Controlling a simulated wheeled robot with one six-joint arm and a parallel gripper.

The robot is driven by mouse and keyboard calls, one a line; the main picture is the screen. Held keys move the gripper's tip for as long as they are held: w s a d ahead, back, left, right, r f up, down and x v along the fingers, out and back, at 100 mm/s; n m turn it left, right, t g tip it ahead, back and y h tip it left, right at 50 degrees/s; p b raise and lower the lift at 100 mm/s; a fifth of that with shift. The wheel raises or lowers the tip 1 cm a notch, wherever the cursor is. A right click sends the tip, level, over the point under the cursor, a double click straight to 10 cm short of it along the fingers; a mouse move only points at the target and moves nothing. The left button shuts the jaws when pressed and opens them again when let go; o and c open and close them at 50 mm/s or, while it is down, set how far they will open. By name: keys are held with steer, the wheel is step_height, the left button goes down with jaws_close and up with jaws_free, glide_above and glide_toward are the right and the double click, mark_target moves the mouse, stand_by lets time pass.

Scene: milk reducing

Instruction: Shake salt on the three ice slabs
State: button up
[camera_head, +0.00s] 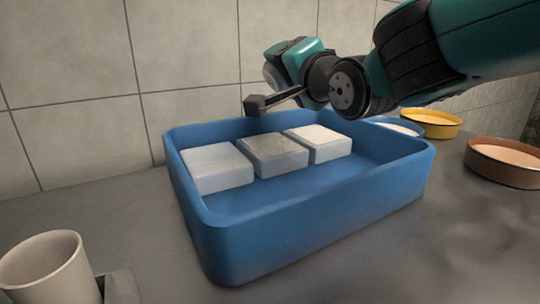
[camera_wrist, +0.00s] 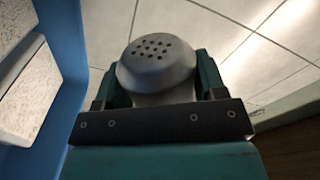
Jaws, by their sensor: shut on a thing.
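Three square slabs sit in a row in the blue tray (camera_head: 300,220): a white left slab (camera_head: 218,168), a greyer middle slab (camera_head: 274,154) and a white right slab (camera_head: 320,143). My gripper (camera_head: 288,60) is above the tray's back edge, near the wall. It is shut on a grey salt shaker (camera_wrist: 158,62), whose holed cap shows in the wrist view between the teal fingers (camera_wrist: 155,85). In the head view the shaker is mostly hidden. Two pale, speckled slabs (camera_wrist: 30,92) show at the left of the wrist view, beside the tray wall (camera_wrist: 68,45).
A white cup (camera_head: 45,268) stands at the front left. A yellow bowl (camera_head: 432,130), a brown bowl (camera_head: 505,172) and another partly hidden bowl of white stuff (camera_head: 395,125) stand to the right. A tiled wall (camera_head: 75,70) is behind.

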steer(key=s+a+b, duration=0.3)
steer(key=s+a, duration=0.3)
steer(key=a, duration=0.3)
stand_by(1.5)
steer(key=shift+r, duration=0.1)
steer(key=shift+w+d+b, duration=1)
steer(key=shift+d+b, duration=0.2)
steer(key=shift+d, duration=0.3)
steer(key=shift+w+d+b, duration=1)
steer(key=shift+d+b, duration=0.2)
steer(key=shift+d, duration=0.35)
steer(key=shift+w+d+b, duration=1)
steer(key=shift+d+b, duration=0.2)
steer(key=shift+d, duration=0.3)
steer(key=m+b, duration=0.1)
steer(key=m, duration=0.3)
steer(key=shift+r+m, duration=0.15)
steer(key=shift+m, duration=0.25)
steer(key=m, duration=0.2)
steer(key=m+b, duration=0.1)
steer(key=m, duration=0.1)
steer(key=shift+r, duration=0.35)
